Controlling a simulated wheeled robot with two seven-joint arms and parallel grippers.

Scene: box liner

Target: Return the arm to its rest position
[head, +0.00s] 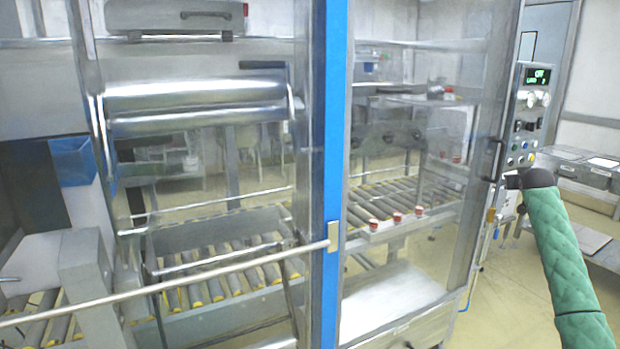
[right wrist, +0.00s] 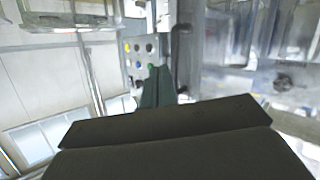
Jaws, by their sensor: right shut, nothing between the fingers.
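My right arm, in a green quilted sleeve, comes in from the lower right of the head view. Its dark wrist end (head: 538,178) is in front of the machine's control panel (head: 527,115), near the panel's lower part. In the right wrist view my right gripper (right wrist: 157,72) shows as a narrow dark green shape beyond a broad black body. It is shut and holds nothing. It points toward the control panel (right wrist: 142,50) with its coloured buttons. From these views I cannot tell whether it touches the panel. My left gripper is in neither view.
A box-lining machine with a blue post (head: 331,120), clear panels and a roller conveyor (head: 390,203) fills the left and middle. A metal rail (head: 170,286) crosses in front. A grey table (head: 590,172) stands at the right. Open floor (head: 510,300) lies below the panel.

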